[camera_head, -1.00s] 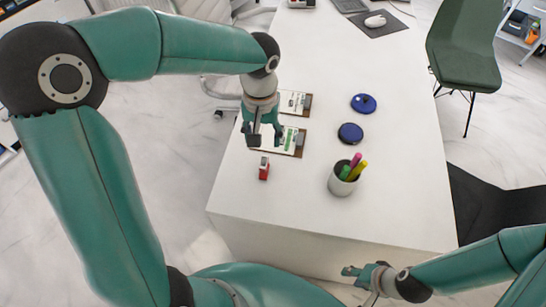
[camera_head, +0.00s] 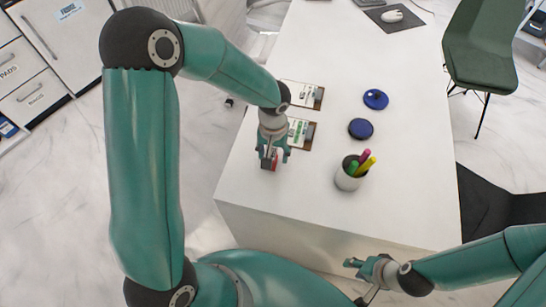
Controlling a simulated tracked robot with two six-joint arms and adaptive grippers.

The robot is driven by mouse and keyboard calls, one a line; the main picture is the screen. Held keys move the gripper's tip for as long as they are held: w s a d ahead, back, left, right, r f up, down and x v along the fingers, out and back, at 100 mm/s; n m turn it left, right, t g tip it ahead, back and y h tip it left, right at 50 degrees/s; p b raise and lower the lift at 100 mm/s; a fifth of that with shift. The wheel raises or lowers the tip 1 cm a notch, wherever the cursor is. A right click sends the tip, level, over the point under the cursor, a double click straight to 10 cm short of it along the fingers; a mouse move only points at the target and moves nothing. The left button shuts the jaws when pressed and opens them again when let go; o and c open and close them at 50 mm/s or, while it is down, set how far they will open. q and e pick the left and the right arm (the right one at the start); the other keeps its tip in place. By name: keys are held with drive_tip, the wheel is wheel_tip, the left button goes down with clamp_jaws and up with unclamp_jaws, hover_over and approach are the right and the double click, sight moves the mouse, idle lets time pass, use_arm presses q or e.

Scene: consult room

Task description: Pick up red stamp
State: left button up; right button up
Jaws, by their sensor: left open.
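The red stamp (camera_head: 270,166) stands on the white desk near its left edge. My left gripper (camera_head: 272,157) is open and right over the stamp, with its fingers on either side of it and partly hiding it. I cannot tell whether the fingers touch it. My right gripper (camera_head: 357,264) is low in the picture, in front of the desk's near edge and away from the stamp. Whether its jaws are open or shut is too small to tell.
Two clipboards (camera_head: 306,95) (camera_head: 301,134) lie behind the stamp. Two blue round pads (camera_head: 375,99) (camera_head: 361,129) and a pen cup (camera_head: 346,181) with colored markers stand to the right. The desk's near part (camera_head: 300,205) is clear.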

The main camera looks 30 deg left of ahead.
use_arm(q)
wheel_tip(320, 180, down, 4)
drive_tip(key=shift+w+a, duration=0.1)
drive_tip(key=shift+a, duration=0.05)
clamp_jaws()
idle(0.3)
